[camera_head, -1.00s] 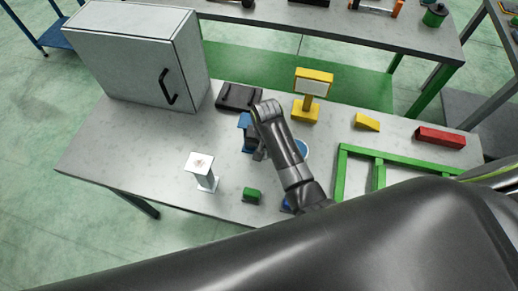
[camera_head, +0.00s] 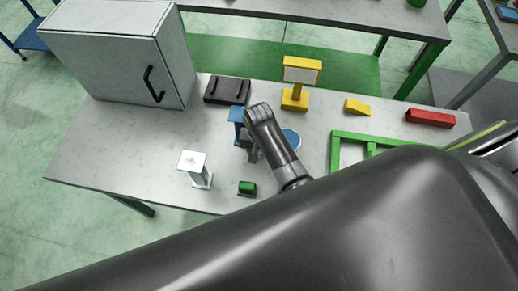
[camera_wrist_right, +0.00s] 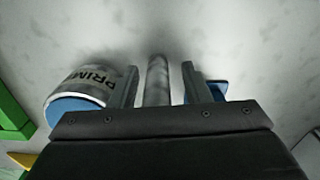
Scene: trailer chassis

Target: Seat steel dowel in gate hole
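A grey steel dowel (camera_wrist_right: 157,82) shows in the right wrist view, between the two fingers of my right gripper (camera_wrist_right: 160,85). A gap shows on each side of the dowel, so the fingers look open around it, not clamped. In the head view my right gripper (camera_head: 250,152) is low over the table beside a blue stand (camera_head: 237,115), and the dowel cannot be made out there. The green gate frame (camera_head: 335,153) lies at the right of the table, partly hidden by my dark arm. Its hole cannot be made out. My left gripper is not in view.
A can marked "PRIM" (camera_wrist_right: 88,86) stands close beside the right gripper. A white-topped stand (camera_head: 193,163), a green block (camera_head: 247,188), a yellow stand (camera_head: 295,98), a dark tray (camera_head: 227,90), a yellow wedge (camera_head: 357,106), a red block (camera_head: 430,118) and a grey cabinet (camera_head: 115,60) are on the table.

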